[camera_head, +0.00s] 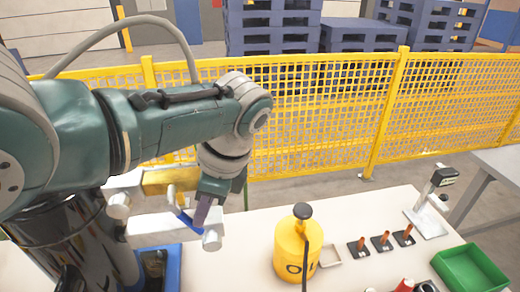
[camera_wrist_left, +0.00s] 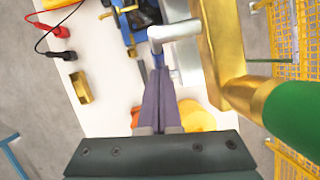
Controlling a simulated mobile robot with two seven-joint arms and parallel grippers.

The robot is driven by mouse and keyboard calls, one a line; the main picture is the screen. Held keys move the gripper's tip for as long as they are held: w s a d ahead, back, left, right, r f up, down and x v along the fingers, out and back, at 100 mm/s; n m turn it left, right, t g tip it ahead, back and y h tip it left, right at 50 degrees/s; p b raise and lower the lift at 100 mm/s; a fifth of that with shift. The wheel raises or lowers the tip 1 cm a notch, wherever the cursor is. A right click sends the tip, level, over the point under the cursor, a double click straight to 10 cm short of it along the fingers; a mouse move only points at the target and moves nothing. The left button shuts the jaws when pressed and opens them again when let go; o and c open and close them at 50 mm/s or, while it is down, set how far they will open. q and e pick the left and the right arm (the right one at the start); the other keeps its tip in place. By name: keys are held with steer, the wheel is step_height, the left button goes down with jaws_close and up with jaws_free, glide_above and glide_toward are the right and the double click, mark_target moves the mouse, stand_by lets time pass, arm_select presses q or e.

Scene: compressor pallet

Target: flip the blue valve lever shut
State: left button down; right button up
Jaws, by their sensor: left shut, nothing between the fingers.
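The blue valve lever (camera_head: 184,220) shows in the head view as a short dark blue strip beside the fingers of my left gripper (camera_head: 203,212), below the brass valve body (camera_head: 168,181). The left gripper points down, is shut and has nothing between its fingers. In the left wrist view its fingers (camera_wrist_left: 158,78) reach to a small blue piece of the lever (camera_wrist_left: 157,60), beside a silver pipe (camera_wrist_left: 175,31) and the brass body (camera_wrist_left: 222,45). I cannot tell whether the fingertips touch the lever. The fingers partly hide it. My right gripper is not in view.
A yellow can (camera_head: 291,250) stands on the white table (camera_head: 350,215) to the right of the left gripper. Small black stands with orange pegs (camera_head: 382,242) and a green tray (camera_head: 470,270) are farther right. A yellow mesh fence (camera_head: 320,135) runs behind.

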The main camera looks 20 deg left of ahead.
arm_select(q)
steer(key=shift+s+a+f+g+y+b, duration=0.1)
steer(key=shift+f+g+y+b, duration=0.25)
steer(key=shift+b, duration=0.35)
steer(key=shift+f, duration=0.15)
steer(key=shift+s+a+f, duration=0.1)
steer(key=shift+a+f, duration=0.05)
steer(key=shift+s+a+f, duration=0.1)
steer(key=shift+a+f, duration=0.05)
steer(key=shift+f, duration=0.1)
steer(key=shift+s+a+f, duration=0.1)
steer(key=shift+a+f, duration=0.05)
stand_by(0.4)
